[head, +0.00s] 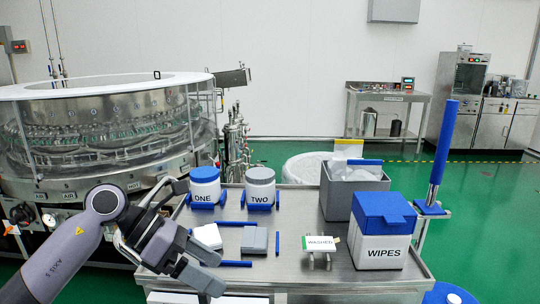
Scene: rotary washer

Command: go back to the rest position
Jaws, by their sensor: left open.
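My left gripper (206,270) is open over the front left part of the steel table (300,278), its arm coming in from the left edge. I see nothing held between its fingers. The white block (208,235) lies just beyond its fingers, and I cannot tell from this view how high the gripper is above the table. My right gripper is not in view.
Jars ONE (205,188) and TWO (260,188) stand at the table's back left. A grey bin (345,193), the WIPES box (383,232) and the WASHER card (321,242) are to the right. The rotary washer (100,130) stands at the left.

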